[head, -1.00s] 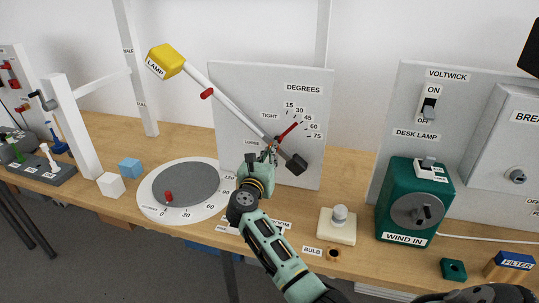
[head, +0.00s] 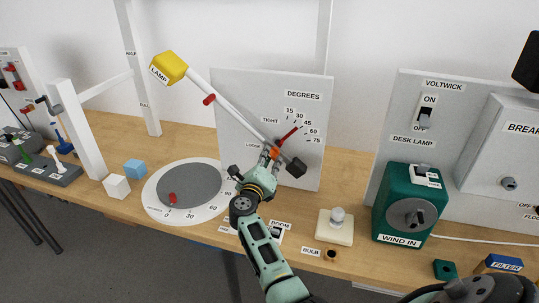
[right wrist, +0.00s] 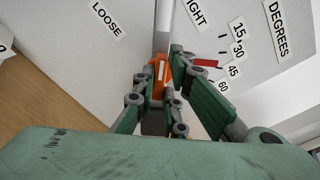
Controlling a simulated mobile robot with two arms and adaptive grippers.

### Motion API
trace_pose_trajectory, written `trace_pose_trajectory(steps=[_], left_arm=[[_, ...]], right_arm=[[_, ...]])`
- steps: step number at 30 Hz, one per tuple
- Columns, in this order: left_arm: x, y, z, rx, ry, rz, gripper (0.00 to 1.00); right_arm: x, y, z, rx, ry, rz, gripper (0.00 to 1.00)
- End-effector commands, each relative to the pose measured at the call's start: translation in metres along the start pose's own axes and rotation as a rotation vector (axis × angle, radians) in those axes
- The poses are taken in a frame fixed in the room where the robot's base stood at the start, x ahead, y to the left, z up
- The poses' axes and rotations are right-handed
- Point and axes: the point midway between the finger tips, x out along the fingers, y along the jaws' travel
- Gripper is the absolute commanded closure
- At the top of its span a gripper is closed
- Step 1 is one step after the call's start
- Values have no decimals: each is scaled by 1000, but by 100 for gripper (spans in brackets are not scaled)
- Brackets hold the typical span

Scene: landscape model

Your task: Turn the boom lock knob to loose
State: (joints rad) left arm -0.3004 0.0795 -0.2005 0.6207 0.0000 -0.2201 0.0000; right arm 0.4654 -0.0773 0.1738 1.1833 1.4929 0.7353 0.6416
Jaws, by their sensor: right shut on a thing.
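The boom lock knob is orange with a white mark (right wrist: 160,75); it also shows in the head view (head: 275,152) at the boom's pivot on the grey panel (head: 230,105). My right gripper (head: 268,162) is at the knob. In the right wrist view its green fingers (right wrist: 162,98) are closed on both sides of the knob. The LOOSE label (right wrist: 106,19) is left of the knob and the TIGHT label (right wrist: 196,14) is to its upper right. The white boom (head: 240,115) slants up left to the yellow lamp (head: 168,68). My left gripper is not in view.
A red pointer (head: 289,135) lies by the degree scale, and a dark block (head: 292,167) is at the boom's lower end. A turntable (head: 188,184) stands left of my right arm. A bulb on a base (head: 336,222) and a green WIND IN box (head: 405,195) stand right.

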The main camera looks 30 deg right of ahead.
Motion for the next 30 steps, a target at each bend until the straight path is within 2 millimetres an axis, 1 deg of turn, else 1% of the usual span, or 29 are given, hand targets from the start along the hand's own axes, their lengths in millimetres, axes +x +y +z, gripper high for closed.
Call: trace_pose_trajectory(steps=[1,3,18,24,30], left_arm=[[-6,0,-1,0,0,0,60],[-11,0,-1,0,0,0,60],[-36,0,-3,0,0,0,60],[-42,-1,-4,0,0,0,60],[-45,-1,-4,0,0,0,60]], right_arm=[[-1,-1,2,-43,3,3,100],[-1,0,2,-111,1,4,100],[-1,3,0,-546,0,4,100],[-1,4,0,-658,0,4,100],[-1,5,-1,-724,0,3,100]])
